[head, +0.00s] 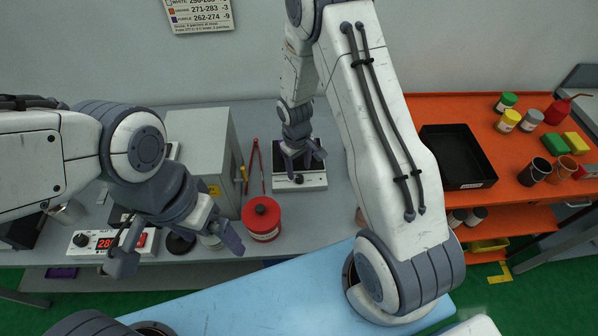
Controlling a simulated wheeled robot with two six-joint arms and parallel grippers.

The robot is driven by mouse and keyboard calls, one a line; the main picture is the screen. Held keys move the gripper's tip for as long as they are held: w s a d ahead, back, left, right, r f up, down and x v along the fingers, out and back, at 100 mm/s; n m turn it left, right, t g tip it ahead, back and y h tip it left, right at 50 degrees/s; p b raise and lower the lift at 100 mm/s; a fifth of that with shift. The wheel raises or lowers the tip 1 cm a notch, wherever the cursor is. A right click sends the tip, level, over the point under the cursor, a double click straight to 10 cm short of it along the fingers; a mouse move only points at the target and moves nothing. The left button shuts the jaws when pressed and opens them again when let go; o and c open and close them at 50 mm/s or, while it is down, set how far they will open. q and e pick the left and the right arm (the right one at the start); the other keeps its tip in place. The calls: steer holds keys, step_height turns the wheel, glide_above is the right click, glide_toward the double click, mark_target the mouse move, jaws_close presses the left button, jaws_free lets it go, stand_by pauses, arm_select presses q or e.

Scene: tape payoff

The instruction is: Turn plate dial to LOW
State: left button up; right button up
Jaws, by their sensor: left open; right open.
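A small white-and-dark plate unit (312,180) stands on the grey bench at the middle of the head view. Its pale front face carries small dark marks; a dial and its setting are too small to read. My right gripper (304,162) is open, pointing down over the plate unit and hiding much of its top. Contact with it cannot be told. My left gripper (178,252) is open and empty at the lower left, in front of the bench. A white control box (104,251) with a black knob (81,240) and a red lit display stands left of it.
A red round container (262,220) stands left of the plate unit, near red-handled tongs (254,165). A tall grey box (202,140) stands behind my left gripper. An orange table (500,165) at right holds a black tray (457,182), jars and sponges.

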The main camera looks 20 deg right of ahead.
mark_target(299, 177)
steer(key=shift+f, duration=1.9)
jaws_close()
